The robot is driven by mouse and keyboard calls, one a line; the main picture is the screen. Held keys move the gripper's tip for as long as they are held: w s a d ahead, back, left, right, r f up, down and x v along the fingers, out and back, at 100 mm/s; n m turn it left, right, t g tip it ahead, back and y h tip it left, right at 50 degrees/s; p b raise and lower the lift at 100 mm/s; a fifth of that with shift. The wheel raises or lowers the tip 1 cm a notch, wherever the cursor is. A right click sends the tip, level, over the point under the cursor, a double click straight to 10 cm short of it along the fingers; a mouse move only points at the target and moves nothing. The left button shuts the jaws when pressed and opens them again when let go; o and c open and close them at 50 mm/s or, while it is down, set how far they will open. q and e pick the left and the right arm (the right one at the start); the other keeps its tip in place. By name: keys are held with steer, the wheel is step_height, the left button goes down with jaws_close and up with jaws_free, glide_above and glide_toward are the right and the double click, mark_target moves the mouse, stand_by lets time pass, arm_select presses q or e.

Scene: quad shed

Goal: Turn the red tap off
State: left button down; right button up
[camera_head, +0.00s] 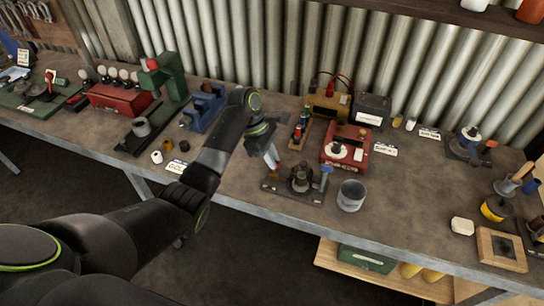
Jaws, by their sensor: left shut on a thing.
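A dark tap fixture (300,182) stands on a flat base near the front edge of the bench, with a blue handle (326,172) at its right end. The red tap (275,168) is at its left end, and only a little red shows by my fingertips. My left gripper (270,158) points down there and is shut on the red tap. The fingers hide most of it, so I cannot tell how far it is turned. My right gripper is out of view.
A grey bucket (351,196) stands right of the fixture. Behind are a red box (345,147) and a small rack of coloured items (301,130). A blue tool (205,106) and green press (170,75) stand left. Bare bench lies right of the bucket.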

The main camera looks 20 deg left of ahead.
arm_select(q)
steer(key=shift+w+r+m+g+p, duration=0.1)
steer(key=shift+r+m+g+p, duration=0.1)
steer(key=shift+m+p, duration=0.4)
steer(key=shift+r+m+g+p, duration=0.1)
steer(key=shift+m+g+p, duration=0.1)
steer(key=shift+m+p, duration=0.35)
steer(key=shift+f+m+g+p, duration=0.1)
steer(key=shift+m+g+p, duration=0.35)
steer(key=shift+m, duration=0.5)
steer(key=shift+w+d+m+g+y, duration=0.1)
steer(key=shift+m+g+y, duration=0.2)
steer(key=shift+m, duration=0.5)
steer(key=m, duration=0.2)
steer(key=shift+f+m+g+y, duration=0.15)
steer(key=shift+m+g+y, duration=0.15)
steer(key=shift+m+g, duration=0.1)
steer(key=m, duration=0.1)
steer(key=m+y, duration=0.1)
steer(key=m, duration=0.1)
steer(key=shift+w+d+m+g, duration=0.1)
steer(key=shift+d+m+g, duration=0.05)
steer(key=shift+m+g, duration=0.15)
steer(key=m+y, duration=0.2)
steer(key=m, duration=0.3)
steer(key=shift+d, duration=0.1)
steer(key=shift+m, duration=0.3)
steer(key=c, duration=1.5)
jaws_free()
